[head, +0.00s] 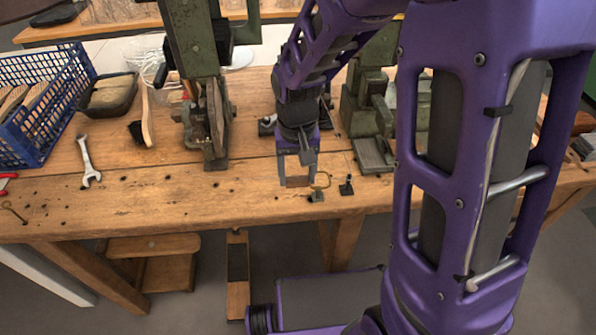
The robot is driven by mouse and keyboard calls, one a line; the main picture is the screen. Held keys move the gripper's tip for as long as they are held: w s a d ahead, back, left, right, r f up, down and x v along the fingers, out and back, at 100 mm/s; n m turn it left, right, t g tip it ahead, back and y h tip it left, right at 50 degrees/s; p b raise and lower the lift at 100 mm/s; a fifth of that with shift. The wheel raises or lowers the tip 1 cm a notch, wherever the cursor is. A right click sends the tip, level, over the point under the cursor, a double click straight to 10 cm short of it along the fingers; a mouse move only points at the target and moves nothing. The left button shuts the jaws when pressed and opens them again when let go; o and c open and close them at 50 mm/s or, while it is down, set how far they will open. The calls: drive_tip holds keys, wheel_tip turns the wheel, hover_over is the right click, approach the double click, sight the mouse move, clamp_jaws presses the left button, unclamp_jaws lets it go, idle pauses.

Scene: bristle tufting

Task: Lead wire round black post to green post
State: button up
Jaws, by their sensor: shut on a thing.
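My gripper (297,182) points down over the front part of the wooden bench. It is shut on a thin brass-coloured wire (328,180), which shows as a small curved loop just right of the fingers. The part of the wire between the fingers is too small to make out. A small post with a grey-green base (317,197), apparently the green post, stands just right of and below the fingertips, by the wire. The black post (347,186) stands on a dark base a little further right. I cannot tell whether the wire touches either post.
The bench (130,205) has a clear front strip left of my gripper. A green machine (208,110) stands behind to the left, another (373,150) behind to the right. A wrench (89,162), a blue crate (45,140) and a dark tray (108,106) lie left.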

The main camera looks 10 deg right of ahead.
sight(297, 199)
drive_tip(key=shift+f+b, duration=0.3)
drive_tip(key=shift+f, duration=0.35)
drive_tip(key=shift+f, duration=0.25)
idle(0.8)
drive_tip(key=shift+f+b, duration=0.45)
drive_tip(key=shift+f, duration=0.9)
drive_tip(key=shift+f, duration=0.45)
drive_tip(key=o, duration=1.4)
drive_tip(key=shift+c, duration=0.2)
